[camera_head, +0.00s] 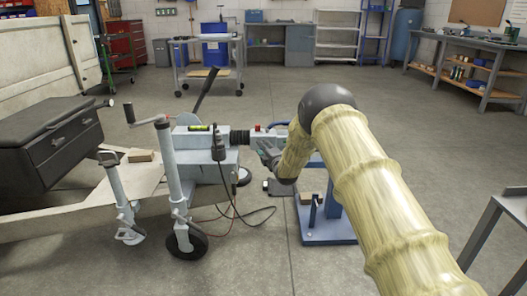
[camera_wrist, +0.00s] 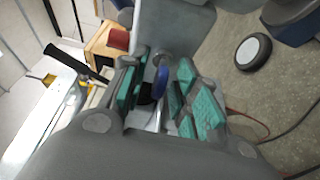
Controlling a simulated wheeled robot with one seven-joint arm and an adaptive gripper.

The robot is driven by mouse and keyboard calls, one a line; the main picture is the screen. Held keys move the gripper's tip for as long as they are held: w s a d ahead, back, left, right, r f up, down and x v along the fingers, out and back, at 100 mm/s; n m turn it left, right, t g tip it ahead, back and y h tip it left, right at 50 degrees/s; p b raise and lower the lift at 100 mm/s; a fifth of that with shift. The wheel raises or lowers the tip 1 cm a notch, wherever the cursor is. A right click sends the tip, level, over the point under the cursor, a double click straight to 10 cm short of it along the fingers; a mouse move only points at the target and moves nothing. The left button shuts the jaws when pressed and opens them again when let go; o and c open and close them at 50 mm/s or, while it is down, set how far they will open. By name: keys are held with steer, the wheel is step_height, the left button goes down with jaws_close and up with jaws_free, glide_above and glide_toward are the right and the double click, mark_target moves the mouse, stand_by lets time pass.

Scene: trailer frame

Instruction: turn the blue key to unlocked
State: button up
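The blue key (camera_wrist: 162,80) shows in the wrist view, standing out from a grey metal housing (camera_wrist: 172,32). My gripper (camera_wrist: 163,72) has its teal-padded fingers on either side of the key, with a gap visible between them, so it looks open around the key. I cannot tell whether a pad touches it. In the head view my gripper (camera_head: 267,152) is at the right end of the grey trailer coupling (camera_head: 238,138). The key is not clearly seen there, and any lock markings are not visible.
A jockey wheel (camera_head: 186,243) and a black cable (camera_head: 240,217) are left of my arm. A blue stand (camera_head: 328,229) is just below it. A dark toolbox (camera_head: 48,138) sits on the trailer. A cart (camera_head: 208,60) and workbench (camera_head: 478,70) stand behind; open floor lies between.

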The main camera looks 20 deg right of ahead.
steer(key=shift+r, duration=0.1)
jaws_close()
